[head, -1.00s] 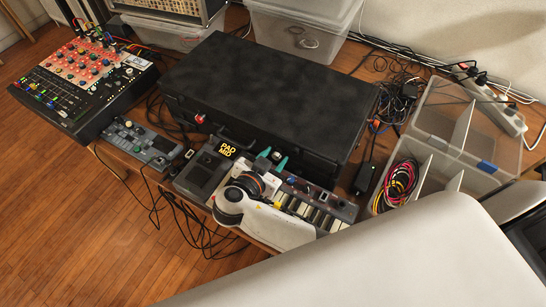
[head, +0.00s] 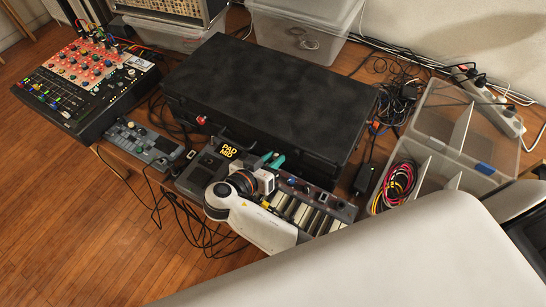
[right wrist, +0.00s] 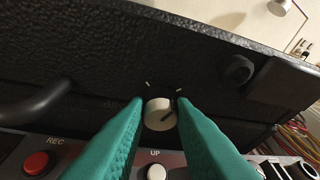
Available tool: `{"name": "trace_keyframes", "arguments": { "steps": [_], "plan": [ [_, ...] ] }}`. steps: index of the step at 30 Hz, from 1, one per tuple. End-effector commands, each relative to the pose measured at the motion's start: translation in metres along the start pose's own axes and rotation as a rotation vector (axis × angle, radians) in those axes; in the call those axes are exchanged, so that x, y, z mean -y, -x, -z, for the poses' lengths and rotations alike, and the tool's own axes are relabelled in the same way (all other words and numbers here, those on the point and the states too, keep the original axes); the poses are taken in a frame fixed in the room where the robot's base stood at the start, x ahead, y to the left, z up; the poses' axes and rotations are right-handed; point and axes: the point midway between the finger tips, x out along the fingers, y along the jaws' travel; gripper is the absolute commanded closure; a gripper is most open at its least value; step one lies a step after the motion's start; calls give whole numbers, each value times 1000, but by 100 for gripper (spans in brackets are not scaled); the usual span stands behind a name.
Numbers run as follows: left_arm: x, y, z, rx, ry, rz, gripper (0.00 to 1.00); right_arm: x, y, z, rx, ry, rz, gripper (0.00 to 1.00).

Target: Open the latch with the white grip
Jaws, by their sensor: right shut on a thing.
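A black case (head: 270,90) lies shut on the wooden table. Its front also fills the upper part of the right wrist view (right wrist: 120,50). The latch's white grip (right wrist: 159,115) is a round knob on the case front, with a dark line slanting up to the right. Two small white marks are on the case above it. My right gripper (right wrist: 159,108) is shut on this grip, one teal finger on each side. In the head view my right gripper (head: 272,160) is at the case front and hides the grip. A red latch (head: 201,120) is farther left. My left gripper is out of view.
A pad device (head: 205,170), a small keyboard (head: 310,207) and a grey device (head: 143,143) stand close before the case. A mixer (head: 85,85) is at left. A clear divided bin (head: 465,130) and cables are at right. A dark handle (right wrist: 35,103) sticks out left of the grip.

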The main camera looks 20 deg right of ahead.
Motion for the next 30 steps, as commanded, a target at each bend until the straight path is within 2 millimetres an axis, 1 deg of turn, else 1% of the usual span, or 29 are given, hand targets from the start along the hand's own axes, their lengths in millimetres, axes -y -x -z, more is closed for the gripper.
{"name": "trace_keyframes", "arguments": {
  "steps": [6, 12, 18, 29, 30],
  "plan": [
    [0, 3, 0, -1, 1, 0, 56, -2, 0, 0, 3, 127, 54, 100],
    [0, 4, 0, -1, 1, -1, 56, -2, 0, 0, 8, 202, 84, 100],
    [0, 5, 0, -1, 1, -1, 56, -3, 0, 0, 10, 234, 97, 100],
    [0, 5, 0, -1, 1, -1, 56, -3, 0, 0, 11, 237, 99, 100],
    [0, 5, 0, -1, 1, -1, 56, -3, 0, 0, 11, 237, 98, 76]
  ]
}}
